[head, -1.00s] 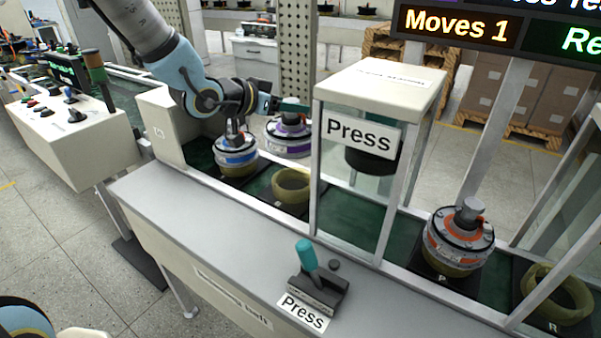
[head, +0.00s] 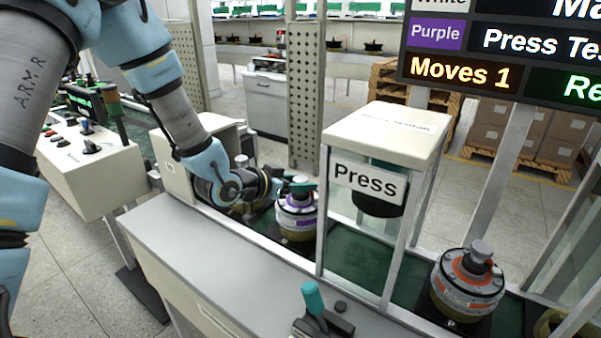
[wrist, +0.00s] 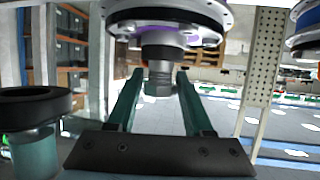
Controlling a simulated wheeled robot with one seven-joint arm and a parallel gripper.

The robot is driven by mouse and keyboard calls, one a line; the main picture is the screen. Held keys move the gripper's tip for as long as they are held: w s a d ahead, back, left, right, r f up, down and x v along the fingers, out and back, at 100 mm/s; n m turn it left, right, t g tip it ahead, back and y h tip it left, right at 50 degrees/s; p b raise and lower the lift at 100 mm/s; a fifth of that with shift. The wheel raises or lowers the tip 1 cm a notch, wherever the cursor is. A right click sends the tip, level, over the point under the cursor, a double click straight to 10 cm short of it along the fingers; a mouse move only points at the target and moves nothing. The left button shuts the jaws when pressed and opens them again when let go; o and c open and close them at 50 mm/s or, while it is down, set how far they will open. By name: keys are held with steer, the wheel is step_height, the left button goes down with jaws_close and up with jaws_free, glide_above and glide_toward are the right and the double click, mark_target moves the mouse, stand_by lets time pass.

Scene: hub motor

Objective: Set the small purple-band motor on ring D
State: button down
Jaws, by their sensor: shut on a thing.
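The purple-band motor (head: 297,216) is upright at the ring left of the press in the head view. The olive ring (head: 299,235) shows just beneath it; I cannot tell whether the motor rests fully on it. The mark in front of this ring is too small to read surely. My gripper (head: 302,184) is shut on the motor's top shaft. In the wrist view the teal fingers of my gripper (wrist: 158,82) stand either side of the shaft, below the purple band of the motor (wrist: 165,29).
The press (head: 385,150) stands right of the motor, close to it. An orange-band motor (head: 468,285) sits beyond the press. The blue-band motor (wrist: 306,45) is at the wrist view's right edge, mostly hidden by my arm in the head view. A lever (head: 315,300) stands on the front counter.

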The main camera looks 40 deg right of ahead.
stand_by(0.3)
steer(key=c, duration=0.8)
jaws_free()
steer(key=shift+f, duration=0.15)
steer(key=o, duration=0.5)
steer(key=shift+r, duration=0.3)
steer(key=b+v, duration=0.2)
steer(key=v, duration=1)
steer(key=shift+f, duration=0.2)
steer(key=shift+w+a, duration=0.1)
